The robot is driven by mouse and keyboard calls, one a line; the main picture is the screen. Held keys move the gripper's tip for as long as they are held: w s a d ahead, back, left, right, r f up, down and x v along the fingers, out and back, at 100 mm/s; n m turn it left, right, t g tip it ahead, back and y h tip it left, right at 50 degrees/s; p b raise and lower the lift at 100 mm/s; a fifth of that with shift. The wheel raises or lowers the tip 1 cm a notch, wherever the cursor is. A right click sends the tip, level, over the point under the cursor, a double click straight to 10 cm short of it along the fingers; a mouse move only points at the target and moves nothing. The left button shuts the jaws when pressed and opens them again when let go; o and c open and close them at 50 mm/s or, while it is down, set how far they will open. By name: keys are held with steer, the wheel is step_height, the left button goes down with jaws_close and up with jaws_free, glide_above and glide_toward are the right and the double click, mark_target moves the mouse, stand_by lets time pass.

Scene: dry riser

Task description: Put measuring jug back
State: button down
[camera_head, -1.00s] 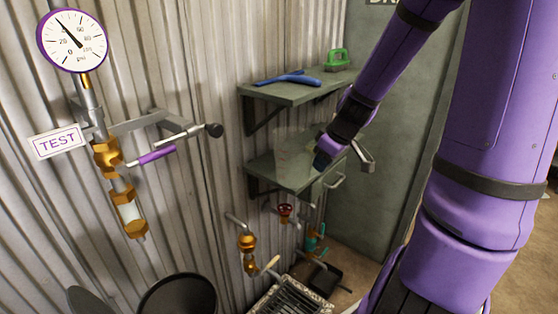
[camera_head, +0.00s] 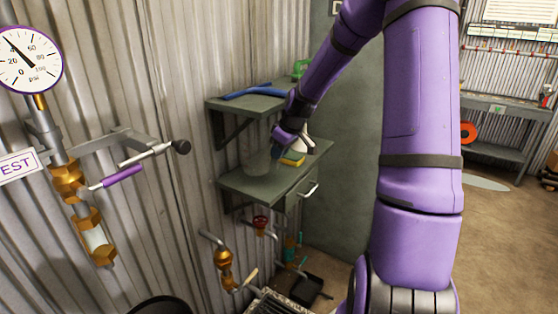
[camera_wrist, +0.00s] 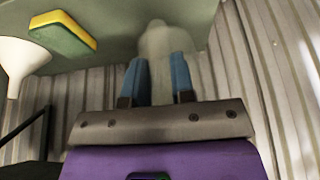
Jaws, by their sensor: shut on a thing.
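The measuring jug (camera_head: 257,163) is a pale, see-through vessel at the left part of the lower grey-green shelf (camera_head: 240,188). It looks upright, on or just above the shelf top; I cannot tell whether it touches. My gripper (camera_head: 276,152) is at the jug's right side, shut on it. In the wrist view, the two blue fingers of my gripper (camera_wrist: 161,80) stand either side of the faint jug (camera_wrist: 168,42), with the shelf surface (camera_wrist: 115,30) behind. The jug's markings and handle cannot be made out.
A yellow and green sponge (camera_head: 292,159) and a white funnel-like thing (camera_head: 304,143) are close right of my gripper. The upper shelf (camera_head: 228,104) holds a blue squeegee (camera_head: 255,91) and a green-handled brush (camera_head: 300,68). The corrugated wall (camera_head: 185,60) is close behind. Valves (camera_head: 260,224) sit below.

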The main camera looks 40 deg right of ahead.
mark_target(279, 166)
steer(key=shift+w+d, duration=0.15)
steer(key=shift+w, duration=0.2)
steer(key=shift+f, duration=1.85)
steer(key=c, duration=1)
jaws_free()
steer(key=shift+o, duration=0.2)
